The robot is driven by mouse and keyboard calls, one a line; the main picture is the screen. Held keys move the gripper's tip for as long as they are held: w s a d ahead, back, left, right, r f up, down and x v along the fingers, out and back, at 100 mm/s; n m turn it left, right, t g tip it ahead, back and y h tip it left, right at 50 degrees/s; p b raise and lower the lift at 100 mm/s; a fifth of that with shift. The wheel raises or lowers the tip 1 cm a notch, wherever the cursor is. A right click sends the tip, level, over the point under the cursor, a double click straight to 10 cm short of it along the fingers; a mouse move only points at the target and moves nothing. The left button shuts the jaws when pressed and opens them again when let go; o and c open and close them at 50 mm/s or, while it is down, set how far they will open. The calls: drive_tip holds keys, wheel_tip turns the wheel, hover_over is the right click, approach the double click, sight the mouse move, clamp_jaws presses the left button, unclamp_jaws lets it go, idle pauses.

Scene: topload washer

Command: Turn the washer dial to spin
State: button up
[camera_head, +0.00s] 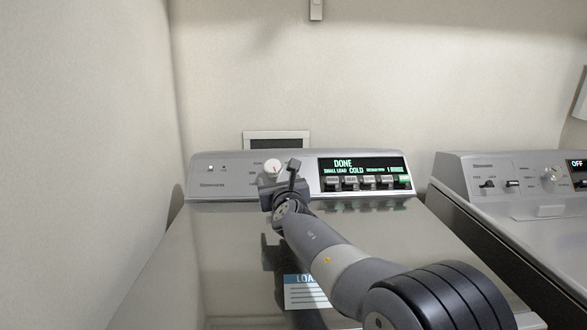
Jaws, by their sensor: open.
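The washer (225,240) stands ahead with its lid shut and a grey control panel (225,178) along its back. The round pale dial (273,168), with a small red mark, sits on the panel left of the display. The display (365,173) is lit and reads "DONE", "SMALL LOAD" and "COLD". My gripper (277,181) is at the panel, just below and beside the dial, and is open. It hides the panel around the dial's lower side. I cannot tell whether a finger touches the dial.
Several buttons (360,183) line the display's lower edge. A second machine (500,215) with its own knobs and an "OFF" display stands at the right. A wall (90,150) runs close along the left.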

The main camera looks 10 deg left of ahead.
sight(274, 169)
drive_tip(key=p+x, duration=0.6)
drive_tip(key=x, duration=0.3)
drive_tip(key=shift+w+r, duration=0.1)
drive_tip(key=shift+r, duration=0.05)
drive_tip(key=shift+w+a+p, duration=0.3)
drive_tip(key=shift+w+p, duration=0.1)
drive_tip(key=shift+w, duration=0.25)
drive_tip(key=c, duration=1)
drive_tip(key=shift+o, duration=0.2)
drive_tip(key=shift+m+h+p, duration=0.3)
drive_tip(key=shift+p, duration=0.25)
